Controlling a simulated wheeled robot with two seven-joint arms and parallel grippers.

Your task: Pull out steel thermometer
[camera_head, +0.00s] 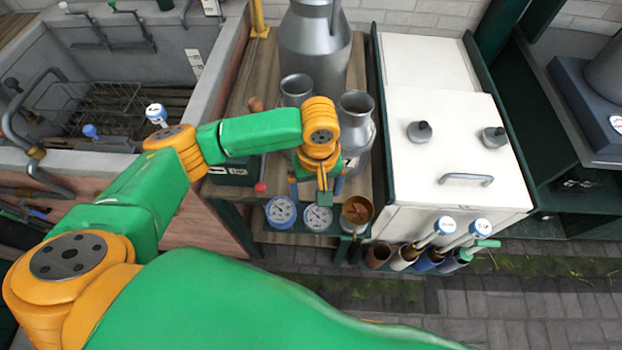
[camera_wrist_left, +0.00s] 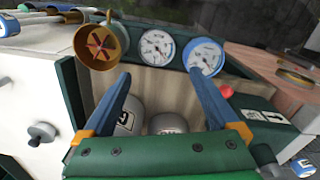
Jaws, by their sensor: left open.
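A steel-rimmed round dial, the steel thermometer (camera_head: 318,218), sits at the front edge of the wooden shelf stand, between a blue-rimmed dial (camera_head: 281,212) and a brass cup with a red-brown cross inside (camera_head: 357,212). In the left wrist view the steel dial (camera_wrist_left: 156,48) faces me, with the blue dial (camera_wrist_left: 205,57) to its right and the brass cup (camera_wrist_left: 100,44) to its left. My left gripper (camera_head: 316,190) is open and empty just behind the dials. Its blue fingers (camera_wrist_left: 158,62) spread to either side of the steel dial in the picture, apparently not touching it. The thermometer's stem is hidden.
Metal churns (camera_head: 356,128) stand on the shelf close to my left gripper. A white cabinet (camera_head: 440,135) is on the right, with several tools in tubes (camera_head: 430,258) at its front. A dark box (camera_head: 236,172) and a sink (camera_head: 222,70) are on the left.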

